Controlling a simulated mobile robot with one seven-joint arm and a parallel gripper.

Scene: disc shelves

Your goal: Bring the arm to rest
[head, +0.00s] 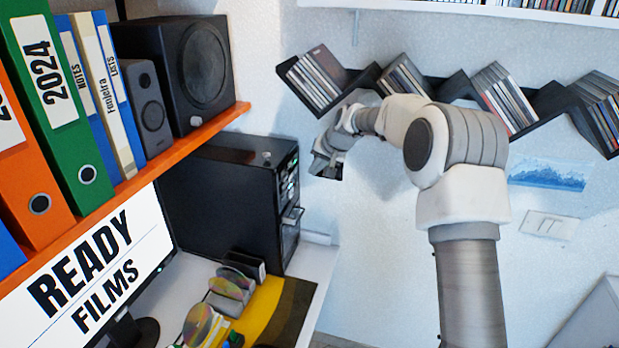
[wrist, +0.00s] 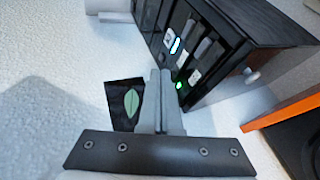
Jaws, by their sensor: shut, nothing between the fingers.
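My gripper (head: 328,166) is at the end of my bent arm, in the air to the right of the black computer tower (head: 222,195) and below the wall disc shelf (head: 445,88). In the wrist view my gripper's two grey fingers (wrist: 160,76) are together with nothing between them. A dark square with a green leaf (wrist: 124,102) shows beside and partly behind the fingers. I cannot tell how far behind them it is. The tower's front (wrist: 185,50) with a green light shows beyond the fingertips.
An orange shelf (head: 190,143) holds binders (head: 60,105) and black speakers (head: 185,70) at left. Below it are a monitor (head: 95,275) and a desk with discs (head: 215,310). A blue picture (head: 548,174) and a switch (head: 548,226) are on the wall at right.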

